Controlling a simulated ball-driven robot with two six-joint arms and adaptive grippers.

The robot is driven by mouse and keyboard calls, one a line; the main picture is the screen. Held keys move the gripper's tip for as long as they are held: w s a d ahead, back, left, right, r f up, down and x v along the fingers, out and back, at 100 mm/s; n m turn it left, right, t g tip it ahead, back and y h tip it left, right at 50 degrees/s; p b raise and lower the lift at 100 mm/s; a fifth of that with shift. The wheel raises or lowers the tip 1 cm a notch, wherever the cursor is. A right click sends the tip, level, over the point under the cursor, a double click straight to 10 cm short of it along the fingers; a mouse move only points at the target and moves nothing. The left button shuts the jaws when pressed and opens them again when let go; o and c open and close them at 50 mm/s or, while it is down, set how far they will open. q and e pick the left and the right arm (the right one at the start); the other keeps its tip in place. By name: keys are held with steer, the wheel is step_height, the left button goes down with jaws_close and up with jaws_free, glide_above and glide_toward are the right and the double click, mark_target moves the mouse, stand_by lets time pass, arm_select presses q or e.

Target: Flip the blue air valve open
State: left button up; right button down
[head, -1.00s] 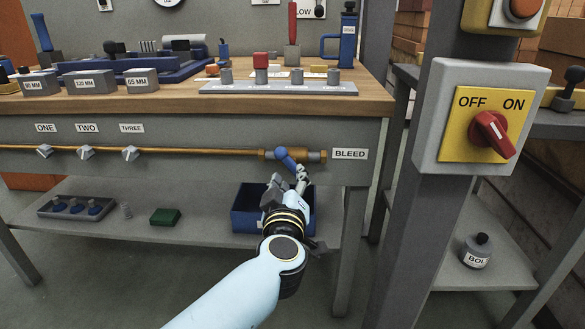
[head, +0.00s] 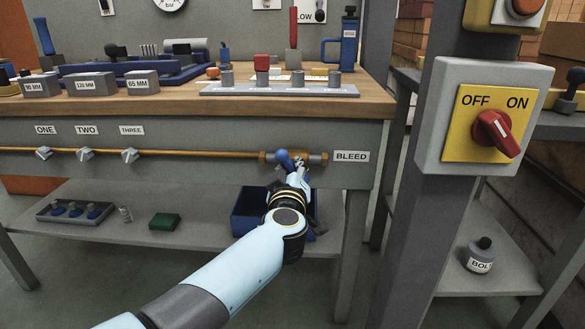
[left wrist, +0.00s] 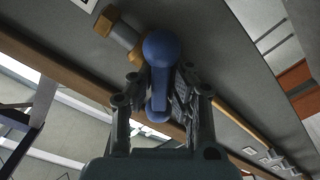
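The blue air valve handle (head: 285,160) sits on the brass fitting at the right end of the pipe, beside the BLEED label (head: 351,156). It leans up and to the left from the fitting. My left gripper (head: 293,177) is right at the handle, below and in front of it. In the left wrist view the blue handle (left wrist: 162,50) stands between the two fingers (left wrist: 158,90), with small gaps seeming to show beside it. The fingers look open around it; contact is hard to tell. My right gripper is not in view.
The brass pipe (head: 200,153) runs along the bench front, with small valves labelled ONE, TWO and THREE to the left. A blue bin (head: 247,212) stands on the lower shelf beneath my gripper. A grey post with a red OFF/ON switch (head: 496,132) stands to the right.

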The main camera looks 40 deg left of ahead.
arm_select(q)
jaws_close()
steer(key=shift+n, duration=0.5)
steer(key=n+p, duration=0.1)
steer(key=n, duration=0.2)
steer(key=shift+n+p, duration=0.35)
steer(key=shift+n, duration=0.55)
steer(key=n, duration=0.4)
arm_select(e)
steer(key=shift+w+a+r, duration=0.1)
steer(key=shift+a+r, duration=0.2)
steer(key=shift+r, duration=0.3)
arm_select(q)
steer(key=shift+n, duration=0.3)
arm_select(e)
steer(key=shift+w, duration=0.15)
arm_select(q)
steer(key=o, duration=0.8)
jaws_free()
